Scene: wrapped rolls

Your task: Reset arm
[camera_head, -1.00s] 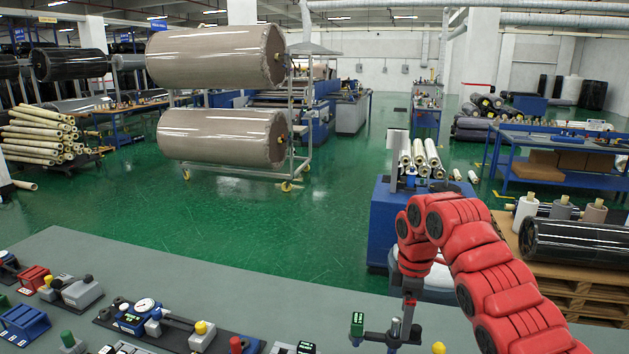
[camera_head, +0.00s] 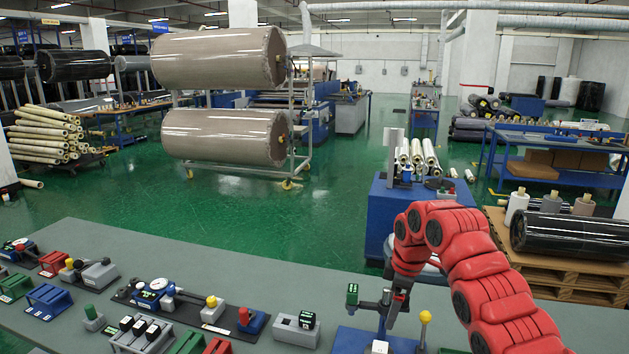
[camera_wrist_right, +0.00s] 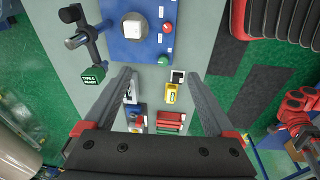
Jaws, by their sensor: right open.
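My right arm comes in from the right in the head view, red and bent over the grey table. Its gripper (camera_head: 394,308) hangs above the table's right part, beside a stand with a green block (camera_head: 352,294). In the right wrist view my right gripper (camera_wrist_right: 157,80) is open, its two dark fingers wide apart with nothing held between them. Below the fingers are small devices, among them a yellow piece (camera_wrist_right: 171,94). The green block with white lettering (camera_wrist_right: 93,75) lies left of the fingers there. My left gripper is not in view.
The grey table (camera_head: 250,272) carries several devices, including a blue gauge unit (camera_head: 152,292) and a grey box (camera_head: 297,329). A blue panel (camera_wrist_right: 137,30) with a white button lies ahead of the fingers. Beyond the table stand a blue cabinet (camera_head: 378,215) and a pallet with a black roll (camera_head: 570,235).

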